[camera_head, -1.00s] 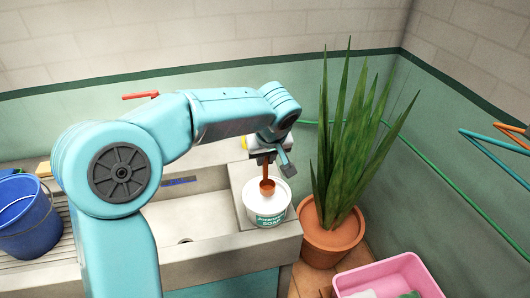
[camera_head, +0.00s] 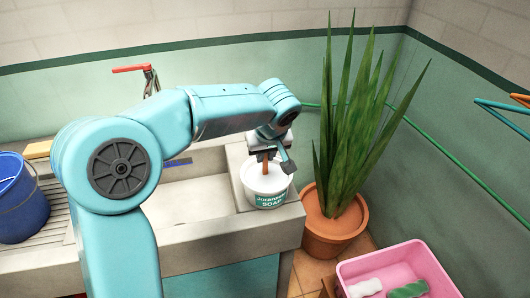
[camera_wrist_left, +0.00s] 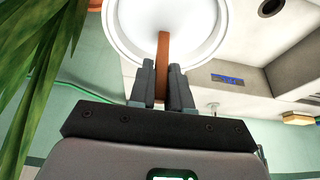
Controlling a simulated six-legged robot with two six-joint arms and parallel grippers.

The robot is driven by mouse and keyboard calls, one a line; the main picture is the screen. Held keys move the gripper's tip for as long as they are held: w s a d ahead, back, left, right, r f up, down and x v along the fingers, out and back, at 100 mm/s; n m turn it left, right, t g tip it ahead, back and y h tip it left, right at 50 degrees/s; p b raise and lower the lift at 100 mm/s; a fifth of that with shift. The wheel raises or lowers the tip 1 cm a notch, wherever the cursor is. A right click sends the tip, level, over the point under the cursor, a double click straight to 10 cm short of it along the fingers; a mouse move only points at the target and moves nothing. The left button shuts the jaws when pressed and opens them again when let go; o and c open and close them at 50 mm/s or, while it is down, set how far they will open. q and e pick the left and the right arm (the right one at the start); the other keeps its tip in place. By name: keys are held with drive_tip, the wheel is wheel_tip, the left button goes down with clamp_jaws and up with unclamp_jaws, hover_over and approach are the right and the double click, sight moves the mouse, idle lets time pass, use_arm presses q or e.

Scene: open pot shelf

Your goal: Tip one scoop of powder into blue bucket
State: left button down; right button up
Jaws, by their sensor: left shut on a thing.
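The blue bucket (camera_head: 20,202) stands upright at the far left, on the ribbed drainboard, cut by the picture edge. The white soap tub (camera_head: 266,192) stands at the sink's right end, full of white powder (camera_wrist_left: 187,25). My left gripper (camera_head: 266,154) is above the tub and shut on the brown handle of the scoop (camera_head: 265,168). The wrist view shows the handle (camera_wrist_left: 163,48) between the fingers (camera_wrist_left: 162,72), running down into the tub. The scoop's bowl is hidden, seemingly in the powder. My right gripper is not in view.
The sink basin (camera_head: 185,200) lies between bucket and tub, with a red-handled tap (camera_head: 130,69) behind. A tall potted plant (camera_head: 335,225) stands close right of the tub. A pink basin (camera_head: 350,272) is at the lower right.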

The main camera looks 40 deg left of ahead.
use_arm(q)
wheel_tip(320, 180, up, 9)
drive_tip(key=p, duration=0.6)
drive_tip(key=shift+r, duration=0.1)
idle(0.4)
